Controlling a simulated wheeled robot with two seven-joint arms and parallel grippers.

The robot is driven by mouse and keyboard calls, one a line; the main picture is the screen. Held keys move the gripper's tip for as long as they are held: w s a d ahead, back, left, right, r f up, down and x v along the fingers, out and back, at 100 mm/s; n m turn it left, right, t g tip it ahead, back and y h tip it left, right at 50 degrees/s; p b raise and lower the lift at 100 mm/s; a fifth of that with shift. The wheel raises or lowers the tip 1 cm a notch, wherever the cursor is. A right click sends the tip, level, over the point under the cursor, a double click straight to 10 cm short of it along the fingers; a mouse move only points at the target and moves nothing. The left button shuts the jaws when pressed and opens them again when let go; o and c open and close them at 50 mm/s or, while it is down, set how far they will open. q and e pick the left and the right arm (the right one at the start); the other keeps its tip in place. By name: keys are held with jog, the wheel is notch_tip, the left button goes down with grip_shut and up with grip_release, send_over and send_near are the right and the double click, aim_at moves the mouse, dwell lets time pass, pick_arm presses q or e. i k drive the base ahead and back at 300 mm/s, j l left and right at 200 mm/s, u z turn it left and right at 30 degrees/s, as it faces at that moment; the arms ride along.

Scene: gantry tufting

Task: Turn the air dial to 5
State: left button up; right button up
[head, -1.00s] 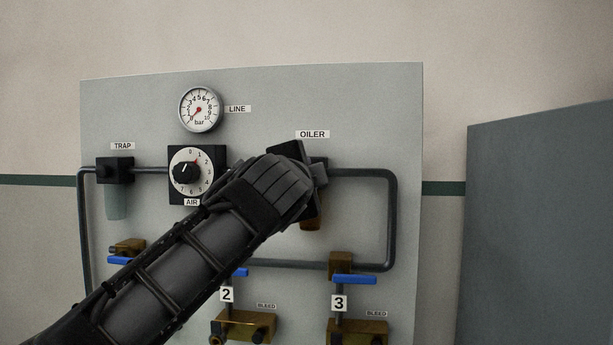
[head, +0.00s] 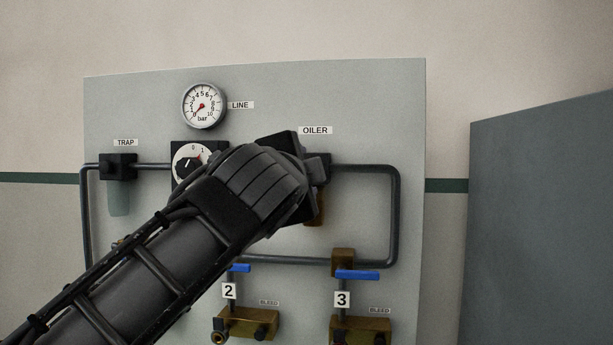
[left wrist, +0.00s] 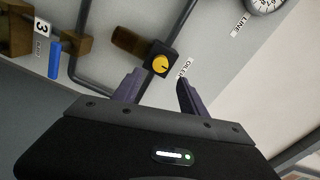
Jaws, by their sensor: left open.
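The air dial (head: 181,173) is a white scale with a black knob on a dark square block, left of the middle of the panel in the head view. Its red mark shows near 1. My left arm hides its lower right part and its AIR label. My left gripper (left wrist: 157,90) is open and empty in the left wrist view. Its fingers point at the panel near the oiler's yellow knob (left wrist: 160,65), apart from the dial. In the head view my wrist covers the oiler and the fingers are hidden. My right gripper is not in view.
The round LINE gauge (head: 204,106) sits above the dial, its red needle low. The trap (head: 118,167) is left of the dial, joined by dark pipe. Blue valve handles (head: 357,275) and brass blocks (head: 360,328) are below. A grey cabinet (head: 540,220) stands at right.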

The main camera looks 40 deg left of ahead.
aim_at(185, 166)
jog(key=k+l, duration=0.7)
jog(key=k, duration=0.15)
